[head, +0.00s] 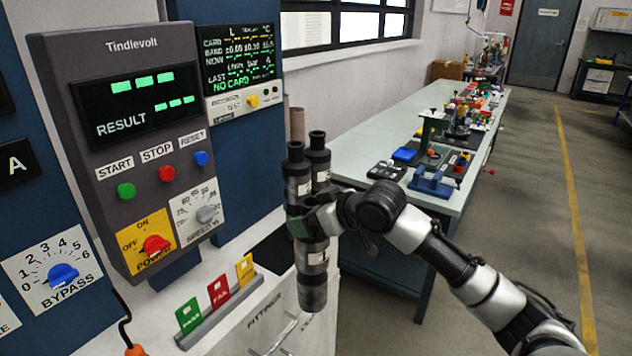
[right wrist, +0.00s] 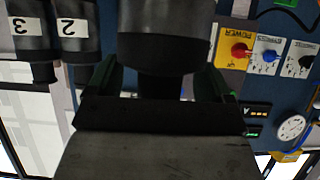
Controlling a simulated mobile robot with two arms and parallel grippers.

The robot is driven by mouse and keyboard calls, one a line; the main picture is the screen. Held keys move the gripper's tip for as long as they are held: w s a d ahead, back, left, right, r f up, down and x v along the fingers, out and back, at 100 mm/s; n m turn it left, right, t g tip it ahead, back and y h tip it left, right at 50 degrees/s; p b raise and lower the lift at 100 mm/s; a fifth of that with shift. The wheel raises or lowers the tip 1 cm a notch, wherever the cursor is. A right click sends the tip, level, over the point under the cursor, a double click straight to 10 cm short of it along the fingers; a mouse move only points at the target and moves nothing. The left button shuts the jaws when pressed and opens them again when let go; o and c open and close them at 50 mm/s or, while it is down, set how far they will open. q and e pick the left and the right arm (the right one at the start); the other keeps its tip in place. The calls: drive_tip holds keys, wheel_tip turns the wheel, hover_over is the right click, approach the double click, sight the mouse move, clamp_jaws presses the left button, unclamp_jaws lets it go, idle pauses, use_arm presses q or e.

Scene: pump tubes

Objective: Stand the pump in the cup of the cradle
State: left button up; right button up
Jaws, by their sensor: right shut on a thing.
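My right gripper (head: 318,212) reaches in from the right and is shut around a dark grey cylindrical pump (head: 312,288) with a white label reading 1. The pump hangs nearly upright, its lower end in front of the white cabinet. In the right wrist view the held pump (right wrist: 165,25) fills the top middle, between the gripper's green-edged fingers (right wrist: 165,85). Another dark tube (head: 319,155) shows just behind it. In the wrist view two dark tubes labelled 2 (right wrist: 78,25) and 3 (right wrist: 30,30) appear at the left. I cannot make out the cradle or its cup. My left gripper is out of view.
A grey test panel (head: 125,140) with buttons and knobs stands at the left. Green, red and yellow cards (head: 218,291) stand in a rack below it. A long workbench (head: 400,112) with tools and parts runs back at the right. Floor beside it is clear.

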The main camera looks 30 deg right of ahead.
drive_tip(key=s+a+f+m+h, duration=0.2)
drive_tip(key=s+a+f, duration=0.4)
drive_tip(key=s+f, duration=0.3)
drive_tip(key=s+a+f+m+t+h, duration=0.1)
drive_tip(key=s+a+f+m+h, duration=0.1)
drive_tip(key=s+a+f, duration=0.5)
drive_tip(key=s+f, duration=0.3)
drive_tip(key=s, duration=0.1)
drive_tip(key=shift+s+a+h, duration=0.15)
drive_tip(key=shift+s+h, duration=0.05)
drive_tip(key=shift+h, duration=0.1)
drive_tip(key=shift+f, duration=0.1)
